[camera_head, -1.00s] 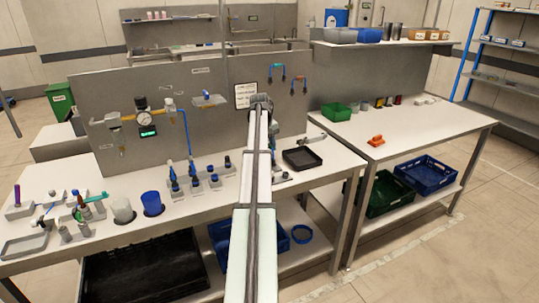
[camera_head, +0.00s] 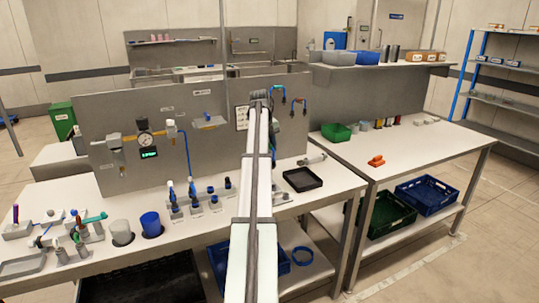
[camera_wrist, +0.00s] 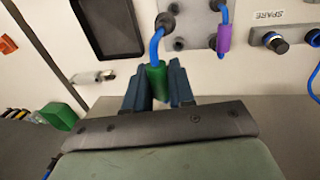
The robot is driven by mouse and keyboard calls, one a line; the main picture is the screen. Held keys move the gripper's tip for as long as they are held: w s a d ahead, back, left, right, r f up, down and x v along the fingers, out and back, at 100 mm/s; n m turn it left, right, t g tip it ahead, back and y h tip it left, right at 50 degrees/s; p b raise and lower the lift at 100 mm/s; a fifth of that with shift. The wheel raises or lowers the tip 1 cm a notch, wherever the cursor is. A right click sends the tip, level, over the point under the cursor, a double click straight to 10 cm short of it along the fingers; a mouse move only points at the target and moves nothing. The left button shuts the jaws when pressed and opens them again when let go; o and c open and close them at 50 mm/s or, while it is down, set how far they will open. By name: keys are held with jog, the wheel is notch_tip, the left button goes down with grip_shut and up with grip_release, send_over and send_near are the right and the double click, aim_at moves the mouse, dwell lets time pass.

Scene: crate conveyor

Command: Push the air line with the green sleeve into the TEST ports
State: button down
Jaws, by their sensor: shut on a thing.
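In the wrist view the blue air line (camera_wrist: 155,45) with the green sleeve (camera_wrist: 157,82) is between the two fingers of my gripper (camera_wrist: 159,72), which is shut on the sleeve. The line bends from the sleeve to a dark round fitting (camera_wrist: 166,22) on a grey plate (camera_wrist: 192,30). I cannot tell how deep its end sits there. A dark port (camera_wrist: 179,43) beside it looks empty. A second line with a purple sleeve (camera_wrist: 223,40) runs near the plate's right edge. No TEST label is readable. My arm hides the gripper in the head view.
A black tray (camera_head: 303,180) lies near the plate on the bench. Blue-capped fittings (camera_wrist: 275,42) stand beside an upside-down SPARE label (camera_wrist: 271,14). The upright grey panel (camera_head: 100,165) backs the bench. A gauge (camera_head: 145,139) is mounted on it. The right bench has clear room around an orange item (camera_head: 376,160).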

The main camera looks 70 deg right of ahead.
jog(key=shift+r, duration=0.2)
jog(key=w+a+r, duration=0.3)
jog(key=w+a, duration=1.5)
notch_tip(320, 180, down, 9)
jog(key=shift+s+d, duration=0.15)
jog(key=shift+s, duration=0.05)
jog(key=shift+f, duration=0.95)
dwell(2.5)
jog(key=shift+c, duration=1.6)
grip_release()
